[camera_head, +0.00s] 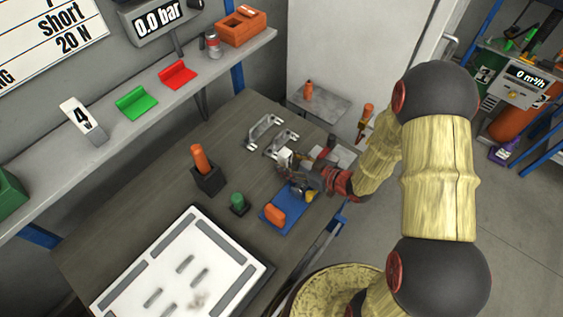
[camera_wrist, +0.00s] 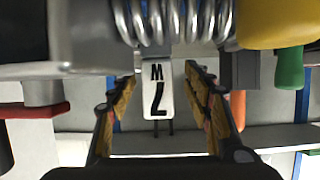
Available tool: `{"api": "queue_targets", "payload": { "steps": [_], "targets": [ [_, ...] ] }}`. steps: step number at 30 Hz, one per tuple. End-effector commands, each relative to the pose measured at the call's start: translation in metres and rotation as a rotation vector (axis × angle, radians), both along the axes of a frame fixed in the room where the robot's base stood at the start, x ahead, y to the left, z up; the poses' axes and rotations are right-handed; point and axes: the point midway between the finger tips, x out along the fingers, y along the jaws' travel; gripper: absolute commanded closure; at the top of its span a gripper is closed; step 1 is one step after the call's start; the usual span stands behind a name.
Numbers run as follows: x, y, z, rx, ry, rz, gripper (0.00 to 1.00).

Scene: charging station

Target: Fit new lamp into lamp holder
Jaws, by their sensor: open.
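My gripper (camera_head: 296,164) reaches over the bench from the right. In the wrist view my gripper (camera_wrist: 161,75) is open, its two fingers on either side of a white block marked "7" with a letter, which looks like a lamp (camera_wrist: 165,108). Two thin dark pins show at the block's lower end. Gaps show between it and both fingers. In the head view a small white block (camera_head: 284,159) shows at the fingertips, perhaps the same one. Two silver brackets (camera_head: 263,131) lie just beyond on the bench. I cannot tell which part is the lamp holder.
A blue tray (camera_head: 276,221) with orange and yellow items is near my gripper. A black holder with an orange handle (camera_head: 201,159), a green knob (camera_head: 237,201) and a white panel (camera_head: 222,297) stand left. Metal coils (camera_wrist: 180,18) and a yellow part (camera_wrist: 275,22) crowd the wrist view.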

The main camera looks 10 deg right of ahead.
Motion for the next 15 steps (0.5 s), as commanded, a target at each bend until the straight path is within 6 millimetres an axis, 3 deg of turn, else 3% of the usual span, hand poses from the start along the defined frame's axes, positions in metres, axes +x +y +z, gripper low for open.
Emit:
{"api": "queue_targets", "payload": {
  "steps": [15],
  "targets": [
    [0.042,0.039,-0.025,-0.001,0.001,0.002,0.5]
  ]
}}
